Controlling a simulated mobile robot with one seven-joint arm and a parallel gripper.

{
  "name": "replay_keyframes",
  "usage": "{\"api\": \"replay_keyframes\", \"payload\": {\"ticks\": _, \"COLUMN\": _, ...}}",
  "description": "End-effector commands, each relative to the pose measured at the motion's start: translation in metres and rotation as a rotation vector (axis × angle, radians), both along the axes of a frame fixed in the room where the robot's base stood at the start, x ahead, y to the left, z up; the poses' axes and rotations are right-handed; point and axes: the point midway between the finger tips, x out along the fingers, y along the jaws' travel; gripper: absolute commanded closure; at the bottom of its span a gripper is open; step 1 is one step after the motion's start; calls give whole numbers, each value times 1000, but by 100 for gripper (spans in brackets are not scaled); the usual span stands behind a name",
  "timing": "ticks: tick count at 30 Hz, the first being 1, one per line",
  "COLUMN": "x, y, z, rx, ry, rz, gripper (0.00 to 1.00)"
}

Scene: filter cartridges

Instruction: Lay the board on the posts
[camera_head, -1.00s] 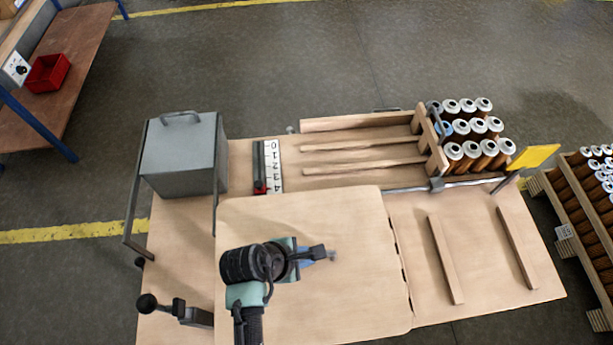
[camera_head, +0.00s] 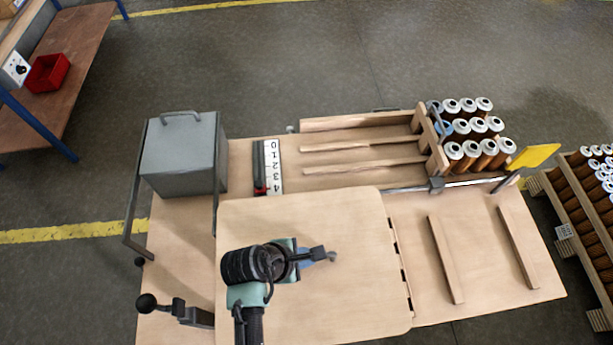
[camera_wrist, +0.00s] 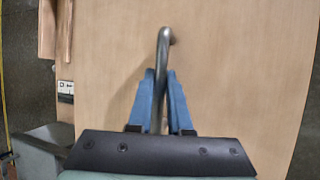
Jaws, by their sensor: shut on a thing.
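The board (camera_head: 350,225) is a large pale wooden panel over the middle front of the workbench in the head view, with dark notches along its right edge. It also fills most of the wrist view (camera_wrist: 230,75). My gripper (camera_head: 318,254) is over the board's middle. In the wrist view its blue fingers (camera_wrist: 162,95) are shut on the board's bent metal handle (camera_wrist: 163,50). I cannot make out posts under the board, and I cannot tell whether it touches anything below.
Wooden strips (camera_head: 445,260) lie on the bench to the right. Cartridges (camera_head: 470,130) stand in a rack at the back right, near a yellow flag (camera_head: 534,156). A grey box (camera_head: 180,155) stands back left, with a numbered strip (camera_head: 273,167) beside it. A black-knobbed lever (camera_head: 175,309) is front left.

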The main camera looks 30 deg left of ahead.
Motion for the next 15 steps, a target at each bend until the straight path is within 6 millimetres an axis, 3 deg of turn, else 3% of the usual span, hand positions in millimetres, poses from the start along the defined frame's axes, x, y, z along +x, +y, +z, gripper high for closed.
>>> {"api": "replay_keyframes", "payload": {"ticks": 15, "x": 2, "y": 1, "z": -12, "rx": 2, "ry": -6, "rz": 0, "gripper": 100}}
